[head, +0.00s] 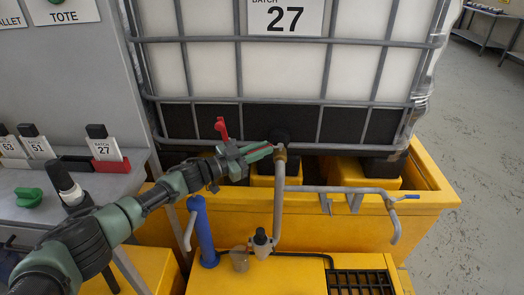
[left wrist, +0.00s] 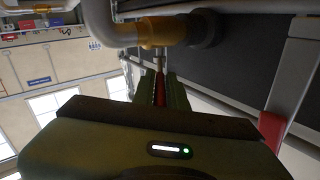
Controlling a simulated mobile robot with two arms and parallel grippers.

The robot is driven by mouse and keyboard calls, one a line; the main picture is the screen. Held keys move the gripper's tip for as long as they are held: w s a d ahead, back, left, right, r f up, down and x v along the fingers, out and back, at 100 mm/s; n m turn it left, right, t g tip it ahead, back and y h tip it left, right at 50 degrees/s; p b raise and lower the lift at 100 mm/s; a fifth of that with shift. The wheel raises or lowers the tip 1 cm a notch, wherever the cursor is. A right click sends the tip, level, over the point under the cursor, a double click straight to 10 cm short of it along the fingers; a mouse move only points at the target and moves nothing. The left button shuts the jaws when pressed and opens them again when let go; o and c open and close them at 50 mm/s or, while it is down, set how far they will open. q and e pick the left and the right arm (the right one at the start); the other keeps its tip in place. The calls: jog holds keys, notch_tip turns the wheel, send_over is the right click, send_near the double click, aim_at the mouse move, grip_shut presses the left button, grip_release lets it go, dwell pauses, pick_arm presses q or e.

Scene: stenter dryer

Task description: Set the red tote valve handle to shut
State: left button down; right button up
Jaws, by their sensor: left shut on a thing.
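The tote valve, with a brass body (head: 280,154), sits at the front bottom of the white tote (head: 285,65), above a grey downpipe (head: 279,205). My left gripper (head: 264,153) comes in from the left and is shut on the red valve handle, just left of the valve. Only a thin red strip of the handle (left wrist: 160,88) shows between the fingers in the left wrist view. There, the brass body (left wrist: 161,31) is just beyond the fingertips. In the head view the handle points left from the valve, roughly level. My right gripper is not in view.
A separate red piece (head: 221,128) stands near the cage, above my left wrist. A yellow bund (head: 430,195) surrounds the tote base. A blue cylinder (head: 203,228) and a side pipe with a blue lever (head: 407,197) are nearby. A grey bench with numbered cards is left.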

pick_arm(q)
jog(key=c, duration=1.4)
grip_release()
jog(key=shift+c, duration=0.2)
